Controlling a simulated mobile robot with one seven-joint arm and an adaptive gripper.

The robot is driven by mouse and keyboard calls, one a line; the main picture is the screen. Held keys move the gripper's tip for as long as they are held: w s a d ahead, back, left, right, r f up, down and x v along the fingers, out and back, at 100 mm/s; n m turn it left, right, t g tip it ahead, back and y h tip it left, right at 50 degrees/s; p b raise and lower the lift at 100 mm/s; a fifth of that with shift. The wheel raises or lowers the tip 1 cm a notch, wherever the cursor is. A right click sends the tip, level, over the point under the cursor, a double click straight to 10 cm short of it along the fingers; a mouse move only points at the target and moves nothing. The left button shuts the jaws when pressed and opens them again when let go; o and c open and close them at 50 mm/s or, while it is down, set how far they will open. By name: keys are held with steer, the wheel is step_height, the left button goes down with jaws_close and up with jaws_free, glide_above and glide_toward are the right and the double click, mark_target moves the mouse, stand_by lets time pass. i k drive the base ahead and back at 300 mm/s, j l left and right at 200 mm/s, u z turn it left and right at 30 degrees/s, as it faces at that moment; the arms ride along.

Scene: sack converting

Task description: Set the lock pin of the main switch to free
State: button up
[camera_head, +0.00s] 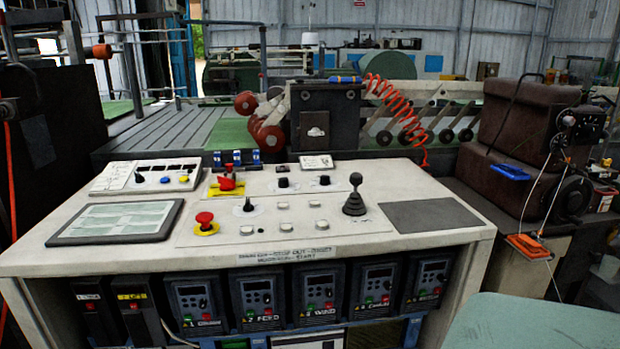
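A red rotary handle on a yellow plate (216,191), which looks like the main switch (227,183), sits on the sloped white control desk (120,242), left of its middle. The handle is small here; I cannot make out a separate lock pin or its position. Nearer the front is a red mushroom button (205,219) on a yellow ring. My gripper is not in view.
A black-knobbed lever (354,196) stands up right of the switch. Several small knobs and white buttons lie between. Blue-topped switches (237,158) stand behind it. A tablet-like panel (117,222) lies left; a grey pad (430,216) lies right. Several drive units hang below.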

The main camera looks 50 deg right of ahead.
mark_target(230, 165)
steer(key=z, duration=1.4)
